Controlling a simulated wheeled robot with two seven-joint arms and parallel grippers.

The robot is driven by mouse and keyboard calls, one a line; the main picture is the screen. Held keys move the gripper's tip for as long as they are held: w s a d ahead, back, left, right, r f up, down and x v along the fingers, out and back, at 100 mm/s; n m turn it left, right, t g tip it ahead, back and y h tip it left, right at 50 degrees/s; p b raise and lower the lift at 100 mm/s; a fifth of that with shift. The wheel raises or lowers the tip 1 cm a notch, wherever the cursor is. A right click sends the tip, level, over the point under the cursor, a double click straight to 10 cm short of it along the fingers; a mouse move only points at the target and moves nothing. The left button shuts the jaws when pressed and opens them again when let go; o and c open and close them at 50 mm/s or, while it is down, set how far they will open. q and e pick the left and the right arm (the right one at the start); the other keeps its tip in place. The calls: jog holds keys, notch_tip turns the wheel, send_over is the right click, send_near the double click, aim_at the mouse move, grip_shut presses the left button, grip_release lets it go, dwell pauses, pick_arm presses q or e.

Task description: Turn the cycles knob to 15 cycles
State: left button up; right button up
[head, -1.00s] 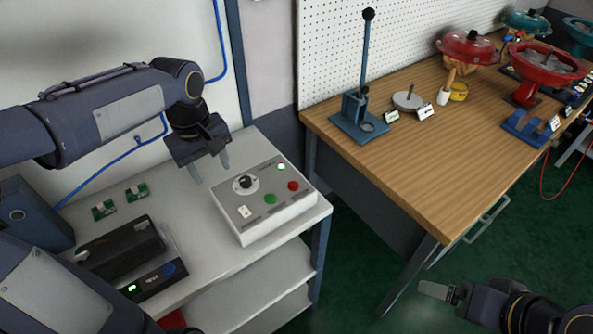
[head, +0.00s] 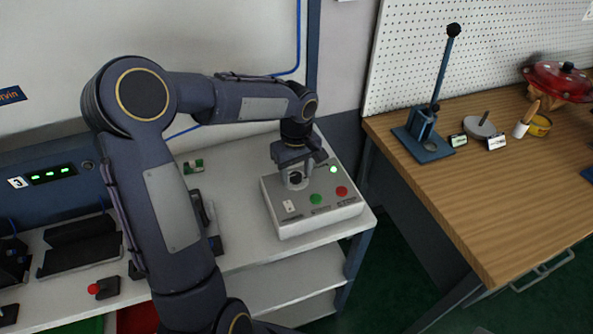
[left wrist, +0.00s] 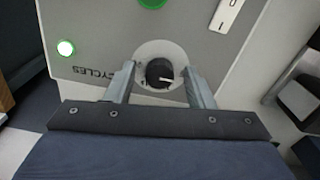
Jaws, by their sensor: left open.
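The cycles knob (left wrist: 159,72) is a black round knob with a white pointer line on a pale dial, beside the printed word CYCLES. It sits on the grey control box (head: 289,224), on the white bench. My left gripper (head: 296,182) is over the knob. In the left wrist view, its two fingers (left wrist: 160,86) stand apart on either side of the knob, with gaps visible; I cannot tell their height above the panel. In the head view the gripper partly hides the knob. The dial numbers are not readable. My right gripper is out of view.
The box also carries a green button (head: 316,198), a red button (head: 341,191), a lit green lamp (head: 333,169) and a white switch (head: 289,206). A green circuit board (head: 193,166) lies behind left. A wooden workbench (head: 470,190) stands to the right across a gap.

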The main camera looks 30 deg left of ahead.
pick_arm(q)
jog(key=c, duration=1)
